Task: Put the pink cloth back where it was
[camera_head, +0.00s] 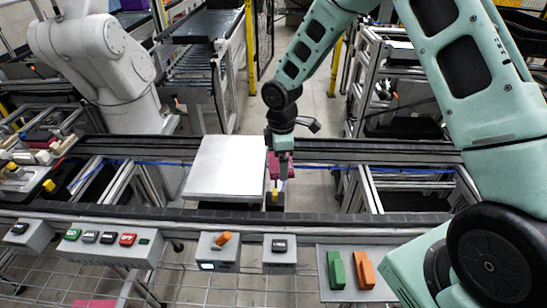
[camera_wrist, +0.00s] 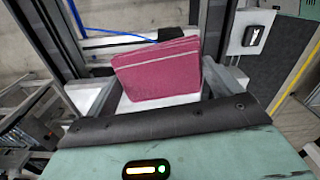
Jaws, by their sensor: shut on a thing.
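The pink cloth (camera_wrist: 158,75) is a folded, dark pink stack with a pale stripe, held between my gripper's fingers in the wrist view. In the head view the cloth (camera_head: 281,172) shows small under my gripper (camera_head: 281,160), at the right edge of the white plate (camera_head: 222,168). My gripper is shut on the cloth and points down. The cloth appears over the gap between the two conveyor rails. I cannot tell how high it hangs or whether it touches the plate's edge.
The plate rests across the front rail (camera_head: 330,222) and back rail (camera_head: 345,150). Along the front stand button boxes (camera_head: 115,240), an orange-lever box (camera_head: 219,250), and a panel with green (camera_head: 336,270) and orange (camera_head: 363,270) blocks. A white robot arm (camera_head: 95,60) stands back left.

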